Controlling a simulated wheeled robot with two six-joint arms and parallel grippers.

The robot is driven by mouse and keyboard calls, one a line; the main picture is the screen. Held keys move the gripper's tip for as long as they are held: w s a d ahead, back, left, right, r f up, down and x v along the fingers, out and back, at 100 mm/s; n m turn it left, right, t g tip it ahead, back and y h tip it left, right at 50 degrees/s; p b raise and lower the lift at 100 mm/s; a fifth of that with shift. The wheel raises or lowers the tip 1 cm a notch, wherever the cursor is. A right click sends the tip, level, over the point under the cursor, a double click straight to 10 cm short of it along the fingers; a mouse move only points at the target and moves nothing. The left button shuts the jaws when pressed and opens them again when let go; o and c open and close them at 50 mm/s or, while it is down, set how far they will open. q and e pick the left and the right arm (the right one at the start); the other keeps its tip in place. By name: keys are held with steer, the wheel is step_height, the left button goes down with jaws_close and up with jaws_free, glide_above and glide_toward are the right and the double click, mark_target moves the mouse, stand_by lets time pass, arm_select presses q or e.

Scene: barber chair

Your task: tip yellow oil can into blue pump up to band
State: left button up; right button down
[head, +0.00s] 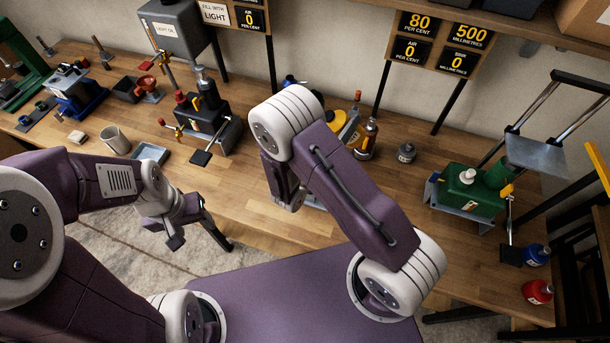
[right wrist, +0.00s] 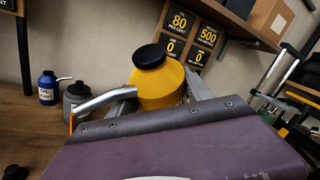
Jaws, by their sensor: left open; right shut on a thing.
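The yellow oil can (right wrist: 160,88), with a black cap and a grey spout pointing left, is held in my right gripper (right wrist: 168,100). The can looks slightly tilted. In the head view only a yellow part (head: 347,131) shows, behind my right arm, which hides the right gripper. A blue unit (head: 78,98), which looks like the blue pump, stands on the bench at the left, away from the can. I cannot make out its band. My left gripper (head: 197,236) is open and empty, low in front of the bench edge.
A black pump (head: 208,112), a mug (head: 115,140) and a green pump (head: 470,192) stand on the wooden bench. A blue oil bottle (right wrist: 48,88) and a grey can (right wrist: 76,98) are left of the yellow can. Signs hang behind.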

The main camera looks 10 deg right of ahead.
stand_by(0.5)
steer(key=shift+a+n+t+h+b, duration=0.1)
steer(key=shift+n+t+h+b, duration=0.2)
steer(key=shift+n+b, duration=0.15)
steer(key=shift+r, duration=0.1)
stand_by(0.6)
steer(key=shift+r+m+p, duration=0.1)
steer(key=shift+m+p, duration=0.15)
steer(key=shift+p, duration=0.25)
steer(key=shift+m+g+y+p, duration=0.6)
steer(key=shift+m+y+p, duration=0.1)
steer(key=shift+m+p, duration=0.1)
steer(key=shift+d+f+m, duration=0.25)
steer(key=shift+f+m, duration=0.05)
steer(key=shift+f, duration=0.15)
